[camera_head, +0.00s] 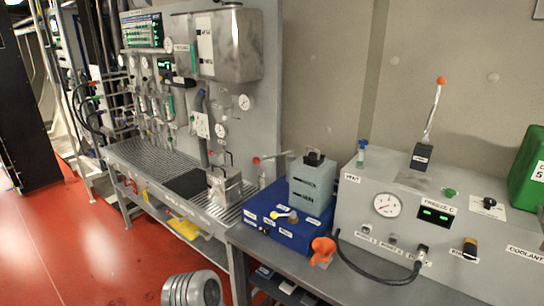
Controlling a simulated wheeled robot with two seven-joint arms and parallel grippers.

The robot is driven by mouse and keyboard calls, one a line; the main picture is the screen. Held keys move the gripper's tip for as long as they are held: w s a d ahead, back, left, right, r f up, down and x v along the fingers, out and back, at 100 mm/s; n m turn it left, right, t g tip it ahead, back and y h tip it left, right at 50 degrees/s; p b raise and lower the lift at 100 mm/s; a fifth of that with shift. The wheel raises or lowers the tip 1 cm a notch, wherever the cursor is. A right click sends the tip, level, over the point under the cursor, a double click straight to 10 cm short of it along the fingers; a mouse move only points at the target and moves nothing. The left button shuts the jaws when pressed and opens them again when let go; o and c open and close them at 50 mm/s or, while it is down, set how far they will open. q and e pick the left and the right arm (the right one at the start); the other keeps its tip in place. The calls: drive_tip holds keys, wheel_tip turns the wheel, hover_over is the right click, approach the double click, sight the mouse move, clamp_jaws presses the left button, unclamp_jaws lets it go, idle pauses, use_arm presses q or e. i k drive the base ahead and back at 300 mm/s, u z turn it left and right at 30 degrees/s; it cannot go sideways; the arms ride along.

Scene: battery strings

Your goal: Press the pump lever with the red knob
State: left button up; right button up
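A short lever with a red knob (256,161) sticks out to the left from the grey block (313,183) on the blue unit (290,224), at the left end of the right-hand bench. A second, taller lever (432,112) rises from a black base labelled in white on the grey machine (370,187); its knob (441,80) looks orange-red. It leans slightly right. The labels are too small to tell which lever is the pump's. Neither of my grippers shows in the head view, and nothing touches either lever.
An orange object (322,250) sits at the front of the blue unit, beside a black cable (372,278). A green container (530,170) stands at the right. A ribbed grey cylinder (192,290) is at the bottom. Red floor (75,235) is open at left.

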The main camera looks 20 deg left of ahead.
sight(256, 161)
drive_tip(key=u, duration=0.3)
drive_tip(key=k, duration=0.4)
drive_tip(key=u, duration=1.05)
drive_tip(key=k, duration=1)
drive_tip(key=u, duration=0.7)
drive_tip(key=i, duration=0.65)
drive_tip(key=z, duration=0.55)
drive_tip(key=i, duration=1.55)
drive_tip(key=z, duration=1.85)
drive_tip(key=i, duration=0.5)
drive_tip(key=z, duration=0.45)
